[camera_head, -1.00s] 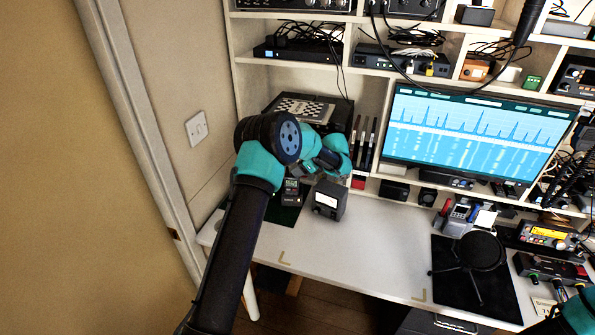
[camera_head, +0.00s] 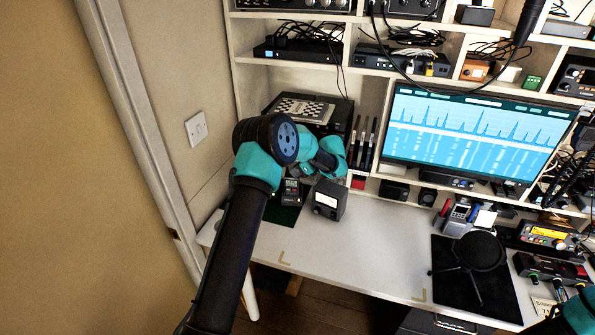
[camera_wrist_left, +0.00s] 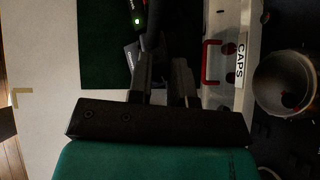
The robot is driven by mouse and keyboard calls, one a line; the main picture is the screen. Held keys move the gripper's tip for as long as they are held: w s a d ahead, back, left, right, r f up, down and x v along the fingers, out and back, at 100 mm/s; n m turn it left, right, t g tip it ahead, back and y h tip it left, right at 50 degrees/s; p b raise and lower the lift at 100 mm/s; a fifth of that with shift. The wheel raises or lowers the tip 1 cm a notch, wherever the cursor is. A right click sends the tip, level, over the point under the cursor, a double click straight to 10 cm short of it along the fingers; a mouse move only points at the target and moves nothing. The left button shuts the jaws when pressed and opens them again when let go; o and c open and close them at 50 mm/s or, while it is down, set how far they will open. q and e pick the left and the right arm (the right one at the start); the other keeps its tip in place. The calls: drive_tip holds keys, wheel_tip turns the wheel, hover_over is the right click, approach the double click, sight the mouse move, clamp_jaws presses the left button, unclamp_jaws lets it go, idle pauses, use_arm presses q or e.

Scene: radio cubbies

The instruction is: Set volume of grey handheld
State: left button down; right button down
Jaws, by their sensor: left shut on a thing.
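A dark grey handheld radio (camera_head: 291,191) with a small display is on the green mat (camera_head: 287,215) at the left of the desk. In the left wrist view, part of it shows at the top edge, with a lit green spot (camera_wrist_left: 137,20). My left gripper (camera_head: 308,168) is just above and behind this handheld in the head view, partly hidden by my wrist. In the left wrist view its two dark fingers (camera_wrist_left: 163,75) flank a dark thin part by the handheld's end; exactly what they grip is too dark to tell. My right gripper is out of view.
A black meter box (camera_head: 329,199) stands right of the handheld. A lighter grey handheld (camera_head: 458,216) stands farther right. The desk's middle (camera_head: 375,245) is clear.

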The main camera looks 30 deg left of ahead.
sight(287, 171)
use_arm(q)
drive_tip(key=shift+n+g, duration=0.3)
drive_tip(key=shift+n, duration=0.2)
drive_tip(key=shift+w+a+n+g+h, duration=0.1)
drive_tip(key=shift+n+g+h, duration=0.35)
drive_tip(key=shift+n+g, duration=0.7)
drive_tip(key=shift+w+n+g+h, duration=0.1)
drive_tip(key=shift+n+g+h, duration=0.5)
drive_tip(key=shift+n, duration=0.85)
drive_tip(key=c, duration=1)
unclamp_jaws()
drive_tip(key=shift+c, duration=0.2)
drive_tip(key=shift+r, duration=0.1)
wheel_tip(287, 171, up, 4)
drive_tip(key=shift+f, duration=0.25)
drive_tip(key=s+d+r, duration=0.1)
drive_tip(key=s+d, duration=0.7)
drive_tip(key=s, duration=0.5)
drive_tip(key=shift+s+d+r, duration=0.15)
drive_tip(key=shift+s, duration=0.25)
